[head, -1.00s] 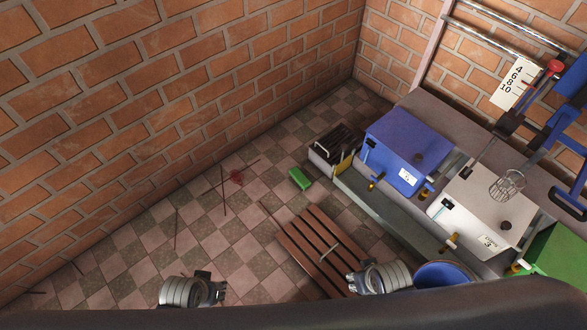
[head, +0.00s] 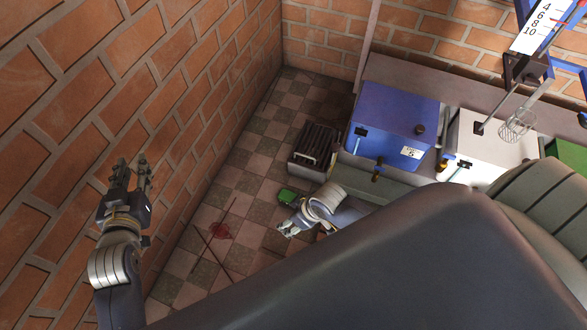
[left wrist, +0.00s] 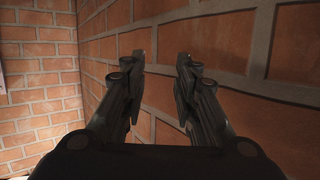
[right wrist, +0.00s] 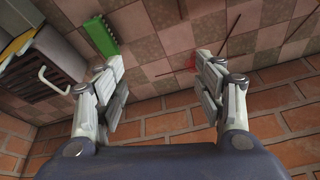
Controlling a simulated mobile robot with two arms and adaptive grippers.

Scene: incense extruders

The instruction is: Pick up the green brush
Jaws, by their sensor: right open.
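The green brush (head: 288,196) lies on the checkered floor, near the dark slotted box. In the right wrist view the green brush (right wrist: 101,37) shows at the upper left, beyond my gripper's left finger. My right gripper (head: 285,230) is just below the brush in the head view, apart from it. In the right wrist view the right gripper (right wrist: 167,85) is open with nothing between its fingers. My left gripper (head: 131,172) is raised in front of the brick wall, far from the brush. In the left wrist view the left gripper (left wrist: 160,72) is open and empty.
A dark slotted box with a handle (head: 315,148) stands close behind the brush. A blue machine (head: 397,115) and a white machine (head: 480,145) stand to the right. Thin sticks (head: 212,243) and a red patch (head: 220,231) are on the floor. A brick wall (head: 70,110) rises at left.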

